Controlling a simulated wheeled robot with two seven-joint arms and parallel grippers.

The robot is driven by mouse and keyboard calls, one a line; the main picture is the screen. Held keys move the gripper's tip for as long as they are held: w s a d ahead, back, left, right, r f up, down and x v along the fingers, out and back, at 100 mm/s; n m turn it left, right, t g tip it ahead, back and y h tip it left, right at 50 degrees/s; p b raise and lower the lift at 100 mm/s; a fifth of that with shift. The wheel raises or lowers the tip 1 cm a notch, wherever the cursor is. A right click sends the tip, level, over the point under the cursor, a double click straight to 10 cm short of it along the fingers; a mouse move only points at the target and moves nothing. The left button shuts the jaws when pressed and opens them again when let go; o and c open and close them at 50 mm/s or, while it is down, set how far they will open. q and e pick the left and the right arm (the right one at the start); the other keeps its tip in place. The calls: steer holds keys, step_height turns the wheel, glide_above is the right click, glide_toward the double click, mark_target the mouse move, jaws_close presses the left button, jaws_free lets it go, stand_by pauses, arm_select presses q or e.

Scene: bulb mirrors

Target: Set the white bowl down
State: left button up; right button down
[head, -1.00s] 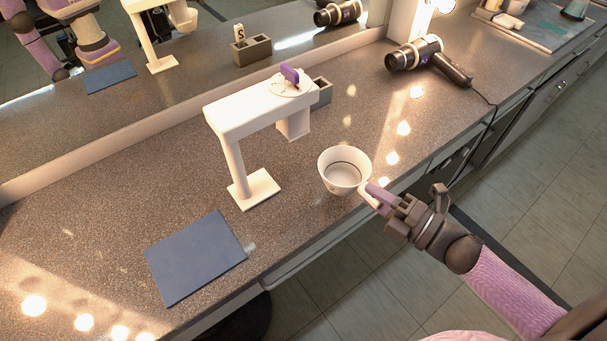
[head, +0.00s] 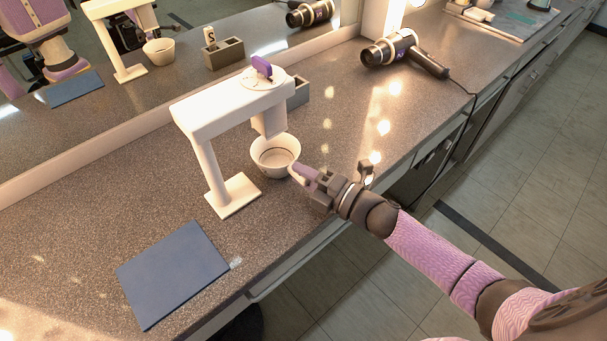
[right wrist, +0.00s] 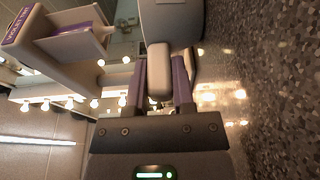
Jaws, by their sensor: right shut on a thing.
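The white bowl (head: 262,164), with a dark line around its inside, is upright by the front edge side of the white dispenser stand (head: 205,113). Its far rim lies at or just below the stand's short downward spout (head: 268,122). I cannot tell whether its base touches the counter. My right gripper (head: 301,173) is shut on the bowl's pale handle, to the right of the bowl. In the right wrist view the handle (right wrist: 158,72) sits between the purple fingers, and the bowl's wall (right wrist: 172,22) is ahead. My left gripper is not in view.
A flat blue mat (head: 175,275) lies at the counter's front left, with clear speckled counter (head: 100,215) around it. A grey compartment box (head: 297,93) stands behind the dispenser. A hair dryer (head: 395,52) with a cord lies at the back right. A mirror runs along the back.

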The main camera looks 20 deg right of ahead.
steer(key=shift+c, duration=2.3)
jaws_free()
steer(key=shift+r, duration=0.15)
steer(key=p+v, duration=0.2)
steer(key=v, duration=0.9)
steer(key=s+d+f+m+g+h, duration=0.25)
steer(key=s+f+m+h, duration=0.3)
steer(key=f+m, duration=0.4)
steer(key=s+d+f+m+g+h, duration=0.2)
steer(key=s+f+m+g+h, duration=0.35)
steer(key=f, duration=0.75)
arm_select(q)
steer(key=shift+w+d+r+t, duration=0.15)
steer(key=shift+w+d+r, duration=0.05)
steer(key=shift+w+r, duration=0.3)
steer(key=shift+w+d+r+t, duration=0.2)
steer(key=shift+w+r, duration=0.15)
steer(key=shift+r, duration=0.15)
arm_select(e)
steer(key=s+a+f+m+g, duration=0.2)
steer(key=s+f, duration=0.1)
steer(key=s, duration=0.4)
steer(key=s+a+f+m+g, duration=0.2)
steer(key=s, duration=0.5)
steer(key=s+a+f+m+g, duration=0.2)
steer(key=s+f+m+g, duration=0.1)
steer(key=s, duration=0.5)
steer(key=shift+f+y, duration=0.3)
steer(key=shift+f, duration=0.1)
